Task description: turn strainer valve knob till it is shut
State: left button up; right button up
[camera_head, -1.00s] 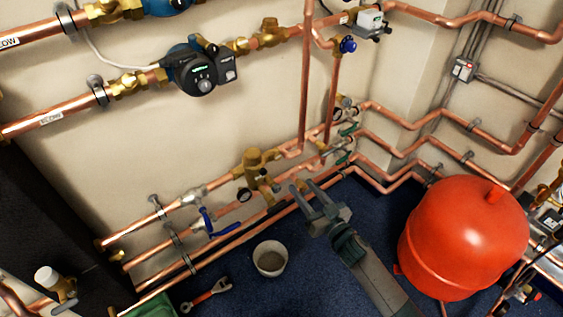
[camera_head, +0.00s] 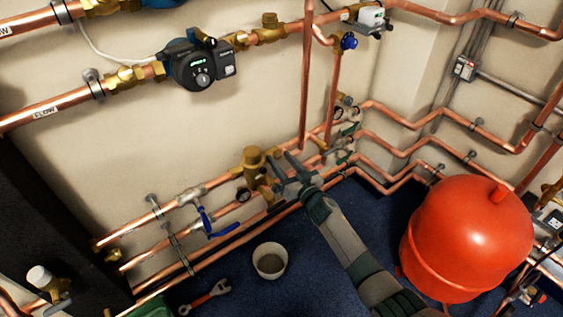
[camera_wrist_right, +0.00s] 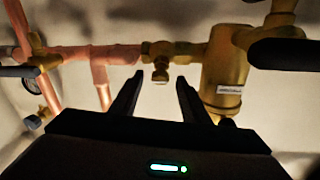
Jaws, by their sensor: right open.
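The brass strainer body (camera_head: 254,166) sits on the lower pipework against the wall, left of my right gripper (camera_head: 282,172). In the right wrist view the labelled brass body (camera_wrist_right: 225,68) stands just right of the fingers. A small brass fitting with a knob-like end (camera_wrist_right: 160,72) hangs under the pipe, seen between the open fingertips of my right gripper (camera_wrist_right: 160,79). I cannot tell for sure that this is the strainer valve knob. The fingers look apart from it, with nothing between them held. My left gripper is not in view.
Copper pipes (camera_head: 390,182) run close around the gripper. A blue lever valve (camera_head: 213,226) is to the left. A dark handle (camera_wrist_right: 285,53) is at the wrist view's right.

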grip_shut()
jog(key=c, duration=1.1)
grip_release()
